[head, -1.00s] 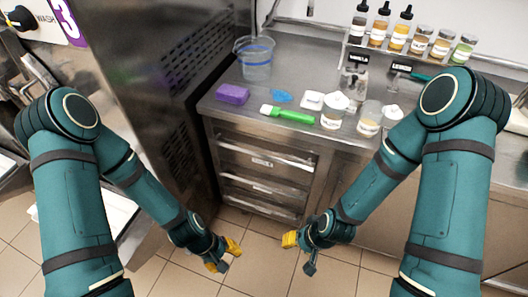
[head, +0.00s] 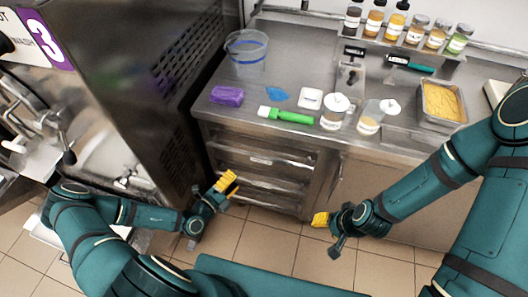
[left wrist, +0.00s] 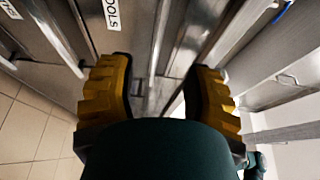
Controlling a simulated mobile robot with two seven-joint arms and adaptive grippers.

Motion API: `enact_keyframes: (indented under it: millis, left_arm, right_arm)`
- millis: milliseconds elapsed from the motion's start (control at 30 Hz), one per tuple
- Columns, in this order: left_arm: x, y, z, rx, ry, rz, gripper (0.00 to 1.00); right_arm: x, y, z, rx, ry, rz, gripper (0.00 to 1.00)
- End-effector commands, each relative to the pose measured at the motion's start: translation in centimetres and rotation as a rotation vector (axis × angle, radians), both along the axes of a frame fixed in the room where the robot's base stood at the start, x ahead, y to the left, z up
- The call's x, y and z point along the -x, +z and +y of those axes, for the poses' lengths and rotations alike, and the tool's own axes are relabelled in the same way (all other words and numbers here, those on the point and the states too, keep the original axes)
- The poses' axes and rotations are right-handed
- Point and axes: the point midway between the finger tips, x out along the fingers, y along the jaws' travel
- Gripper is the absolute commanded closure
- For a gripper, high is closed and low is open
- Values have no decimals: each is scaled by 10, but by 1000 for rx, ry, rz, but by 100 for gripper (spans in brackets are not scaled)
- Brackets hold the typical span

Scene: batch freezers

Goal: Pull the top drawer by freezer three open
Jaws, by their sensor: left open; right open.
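The metal drawer stack stands under the counter, right of the freezer marked 3 (head: 52,40). Its top drawer (head: 262,160) has a bar handle and a small label, and looks shut; lower drawers (head: 262,184) sit below it. My left gripper (head: 230,188) is open and empty in front of the stack's left side, its yellow fingers pointing at the drawer fronts. Contact with a handle cannot be told. My right gripper (head: 328,228) is open and empty, low to the right of the stack.
The tiled floor (head: 270,245) before the drawers is free.

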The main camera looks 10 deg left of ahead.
Motion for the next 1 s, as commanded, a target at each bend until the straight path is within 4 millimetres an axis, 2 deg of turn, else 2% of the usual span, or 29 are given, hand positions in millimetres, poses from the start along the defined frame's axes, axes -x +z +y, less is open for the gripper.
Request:
enact_keyframes:
  millis: [167,500,700,1000]
  left_arm:
    - [-18,0,-9,1,-3,-2,50]
    - [-78,0,-37,-2,-5,-3,50]
    - [-107,-1,-50,-4,-5,-2,50]
    - [-123,0,-57,-3,-5,0,50]
  right_arm:
    - [0,-2,0,0,0,1,53]
    - [2,-6,0,-1,4,4,53]
    - [3,-9,0,-2,6,6,53]
    - [4,-11,1,-2,6,8,53]
